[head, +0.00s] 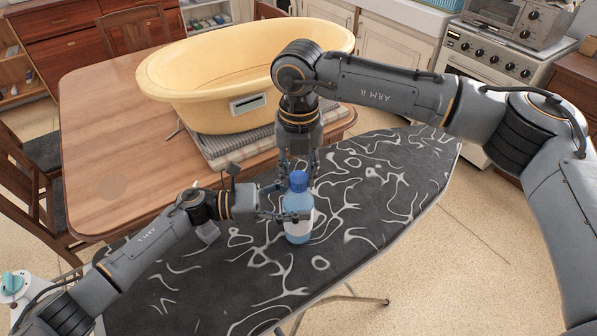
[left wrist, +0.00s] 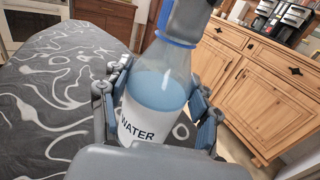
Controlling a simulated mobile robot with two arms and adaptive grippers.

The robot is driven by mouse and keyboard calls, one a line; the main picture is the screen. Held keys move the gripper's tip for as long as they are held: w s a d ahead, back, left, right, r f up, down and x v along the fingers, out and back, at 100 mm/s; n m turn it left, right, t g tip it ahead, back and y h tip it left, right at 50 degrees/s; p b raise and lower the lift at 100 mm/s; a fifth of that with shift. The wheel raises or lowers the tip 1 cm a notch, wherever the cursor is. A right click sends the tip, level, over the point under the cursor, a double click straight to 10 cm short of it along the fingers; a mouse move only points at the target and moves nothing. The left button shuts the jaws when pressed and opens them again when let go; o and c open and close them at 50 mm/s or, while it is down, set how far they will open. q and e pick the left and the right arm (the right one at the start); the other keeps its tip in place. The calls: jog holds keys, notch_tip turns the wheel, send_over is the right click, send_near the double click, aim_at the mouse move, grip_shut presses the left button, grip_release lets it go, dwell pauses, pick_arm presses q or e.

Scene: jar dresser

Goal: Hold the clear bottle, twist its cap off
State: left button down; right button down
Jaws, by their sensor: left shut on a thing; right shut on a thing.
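The clear bottle (head: 298,219) holds blue water and stands upright over the ironing board (head: 200,291). Its blue cap (head: 298,181) is on top. My left gripper (head: 285,214) is shut on the bottle's body from the left. In the left wrist view the bottle (left wrist: 160,92), with a WATER label, sits between the fingers. My right gripper (head: 299,167) points down from above, shut at the cap. In the left wrist view the right gripper hides most of the cap, and only a blue ring (left wrist: 175,40) shows at the neck.
A big yellow tub (head: 200,100) stands on folded cloths (head: 235,146) on the wooden table (head: 120,165), close behind the right gripper. A stove (head: 490,65) is at the back right. The board's right part is clear.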

jog(key=n, duration=2.5)
jog(key=shift+r+n, duration=0.1)
jog(key=shift+n, duration=0.3)
jog(key=n, duration=0.7)
jog(key=shift+n, duration=0.4)
jog(key=n, duration=0.4)
